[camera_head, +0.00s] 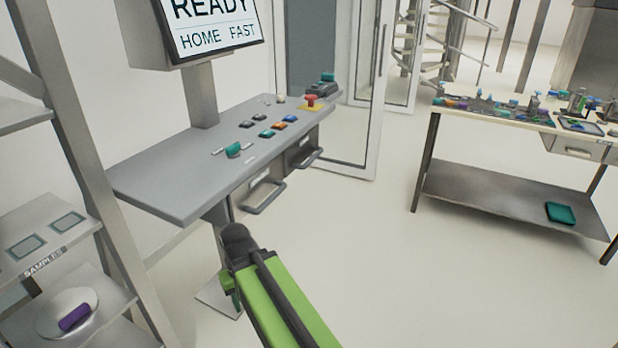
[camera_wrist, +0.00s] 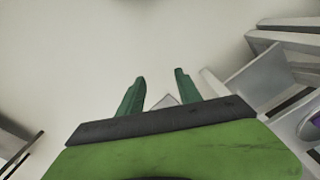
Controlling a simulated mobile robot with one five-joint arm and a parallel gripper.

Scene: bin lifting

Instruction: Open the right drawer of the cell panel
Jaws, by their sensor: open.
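The cell panel (camera_head: 175,178) is a grey sloped console in the head view. Under its front edge are two grey drawers with bar handles. The right drawer (camera_head: 299,149) is the farther one, and its handle (camera_head: 306,159) sticks out in front. It looks shut. The left drawer (camera_head: 258,188) is nearer, with its own handle (camera_head: 266,200), and also looks shut. My green arm reaches up from the bottom of the head view, below and in front of the drawers. In the wrist view my gripper (camera_wrist: 160,84) has its two green fingers apart, with nothing between them.
A screen (camera_head: 210,24) stands over the panel, which carries several buttons and a red emergency knob (camera_head: 311,101). A shelf rack (camera_head: 75,245) stands close at left. A workbench (camera_head: 470,112) is at right, a glass door (camera_head: 352,100) behind. The floor between is clear.

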